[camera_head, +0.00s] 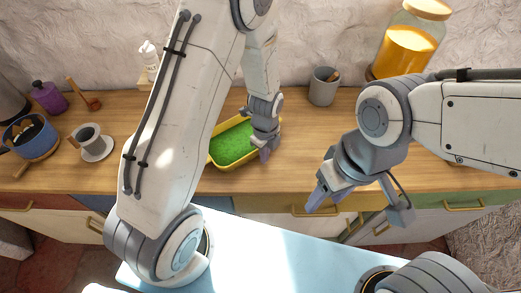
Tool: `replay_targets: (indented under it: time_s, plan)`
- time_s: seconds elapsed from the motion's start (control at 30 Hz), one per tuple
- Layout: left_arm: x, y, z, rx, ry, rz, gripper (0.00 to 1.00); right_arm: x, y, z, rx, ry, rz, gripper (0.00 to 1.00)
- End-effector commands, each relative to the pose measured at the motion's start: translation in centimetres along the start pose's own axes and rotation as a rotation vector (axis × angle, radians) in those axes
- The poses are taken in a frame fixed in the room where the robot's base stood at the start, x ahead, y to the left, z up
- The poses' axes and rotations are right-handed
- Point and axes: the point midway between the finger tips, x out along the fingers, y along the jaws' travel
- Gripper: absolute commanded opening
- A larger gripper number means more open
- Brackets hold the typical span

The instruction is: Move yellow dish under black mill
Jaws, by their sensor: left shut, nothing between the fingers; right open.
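A yellow dish (216,163) with a green inside sits on the wooden counter, partly hidden behind my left arm. My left gripper (264,154) is shut and empty, at the dish's right end; I cannot tell whether it touches the dish. My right gripper (360,207) is open and empty in front of the counter's front edge, to the right of the dish. I cannot make out a black mill for certain; a dark object (9,102) is cut off at the left edge.
A grey cup (323,87) and an orange-filled jar (404,48) stand at the back right.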

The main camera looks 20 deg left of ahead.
Motion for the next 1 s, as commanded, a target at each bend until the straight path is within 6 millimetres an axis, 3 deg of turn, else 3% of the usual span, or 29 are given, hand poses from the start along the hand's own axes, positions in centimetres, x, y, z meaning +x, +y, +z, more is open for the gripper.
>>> replay_targets:
  time_s: [0.17, 0.63, 1.0]
  plan:
    - [-0.1, 0.0, 1.4, -0.001, 0.000, 0.001, 0.00, -0.7, -0.1, 0.0, 0.000, 0.000, 0.000, 0.56]
    - [0.0, 0.0, 2.5, -0.003, 0.000, 0.001, 0.00, -0.7, -0.1, 0.0, 0.000, 0.000, 0.000, 0.56]
    - [0.0, 0.0, 11.0, -0.005, -0.001, 0.000, 0.00, -0.5, 0.0, 0.0, 0.000, 0.000, 0.000, 0.56]
